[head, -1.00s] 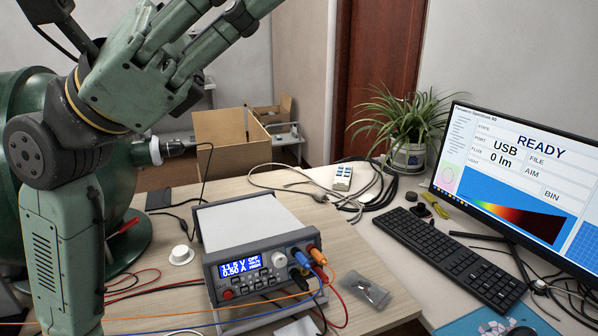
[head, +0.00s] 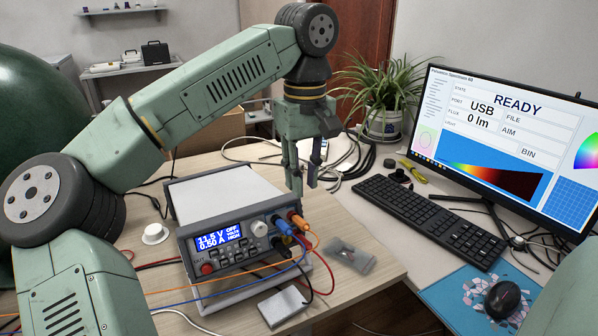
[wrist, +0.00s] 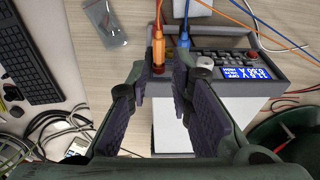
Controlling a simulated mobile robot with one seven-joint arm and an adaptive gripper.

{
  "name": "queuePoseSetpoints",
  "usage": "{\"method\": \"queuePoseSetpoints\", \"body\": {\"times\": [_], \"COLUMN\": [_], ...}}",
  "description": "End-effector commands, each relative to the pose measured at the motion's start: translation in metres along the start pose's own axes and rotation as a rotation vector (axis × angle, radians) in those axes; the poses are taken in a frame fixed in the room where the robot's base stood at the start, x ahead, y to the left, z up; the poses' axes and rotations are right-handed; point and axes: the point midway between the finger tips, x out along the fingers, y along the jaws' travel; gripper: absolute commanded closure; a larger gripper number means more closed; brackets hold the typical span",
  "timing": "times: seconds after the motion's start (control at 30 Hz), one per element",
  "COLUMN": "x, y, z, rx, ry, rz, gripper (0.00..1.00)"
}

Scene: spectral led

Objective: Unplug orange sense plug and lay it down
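The orange sense plug (head: 297,219) sits in the front right of the bench power supply (head: 222,198), beside the blue plug (head: 283,227). My gripper (head: 304,188) points down just behind the supply's right side, above and behind the plugs. Its two fingers are apart with nothing between them. In the wrist view, the orange plug (wrist: 158,46) stands just beyond the open fingertips (wrist: 160,72), lined up with the gap between them. The blue plug (wrist: 183,40) is to its right, beyond the right fingertip. I see no contact with either plug.
A clear bag of small parts (head: 351,256) and a pale grey block (head: 283,306) lie near the table's front edge. Orange, blue, red and black leads run across the supply's front. A keyboard (head: 432,220) and monitor (head: 505,150) stand right. Bare wood (head: 345,222) shows right of the supply.

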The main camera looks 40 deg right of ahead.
Motion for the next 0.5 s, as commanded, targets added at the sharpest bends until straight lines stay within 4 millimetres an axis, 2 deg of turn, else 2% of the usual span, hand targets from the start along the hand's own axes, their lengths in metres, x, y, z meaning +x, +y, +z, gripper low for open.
{"method": "queuePoseSetpoints", "body": {"times": [0.3,0.5], "x": [0.055,0.084], "y": [0.000,0.001], "z": [0.001,0.001], "rx": [0.000,0.000], "ry": [-0.007,-0.005], "rz": [0.003,0.005], "gripper": [0.80,0.80]}}
